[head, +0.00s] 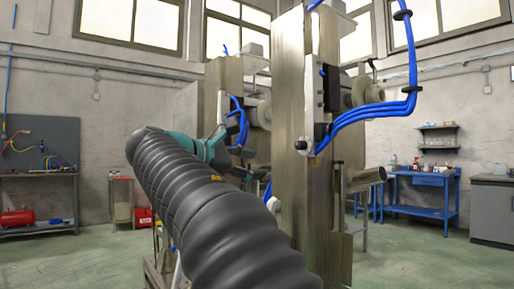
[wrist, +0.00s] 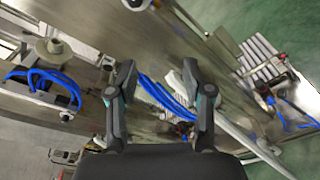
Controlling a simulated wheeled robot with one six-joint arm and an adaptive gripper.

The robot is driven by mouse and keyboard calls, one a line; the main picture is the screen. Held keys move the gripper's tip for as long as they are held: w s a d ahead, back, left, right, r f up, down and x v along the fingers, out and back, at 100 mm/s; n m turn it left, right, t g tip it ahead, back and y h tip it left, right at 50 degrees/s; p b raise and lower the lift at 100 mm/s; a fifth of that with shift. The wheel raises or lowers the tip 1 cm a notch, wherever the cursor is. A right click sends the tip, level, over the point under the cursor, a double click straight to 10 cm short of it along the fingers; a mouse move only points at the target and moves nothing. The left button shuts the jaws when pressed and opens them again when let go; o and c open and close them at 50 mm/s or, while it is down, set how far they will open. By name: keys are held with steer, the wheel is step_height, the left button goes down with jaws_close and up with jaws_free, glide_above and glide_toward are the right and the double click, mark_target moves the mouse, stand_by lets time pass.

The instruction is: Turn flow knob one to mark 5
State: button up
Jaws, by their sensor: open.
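My gripper (wrist: 160,82) is open in the wrist view, its two dark fingers spread apart with nothing between them. Blue hoses (wrist: 165,98) and a steel machine surface show behind the gap. I cannot identify flow knob one for certain in either view. A small dark knob-like part (head: 321,131) sits on the near steel column (head: 290,200), beside the blue hoses. No scale or mark 5 is readable.
A second steel column (head: 222,85) with blue hoses stands behind my arm. A blue workbench (head: 425,212) is at the right and a grey bench (head: 38,230) at the left. Green floor is open between the machine and the blue bench.

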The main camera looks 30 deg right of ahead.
mark_target(297, 145)
steer(key=shift+g+h, duration=0.7)
steer(key=shift+h, duration=0.1)
steer(key=d+r, duration=0.1)
steer(key=d, duration=0.3)
steer(key=d+r, duration=0.1)
steer(key=d, duration=0.4)
steer(key=w+d+r, duration=0.1)
steer(key=d+r, duration=0.1)
steer(key=d, duration=0.2)
steer(key=shift+d+r, duration=0.1)
steer(key=shift+d, duration=0.15)
jaws_close()
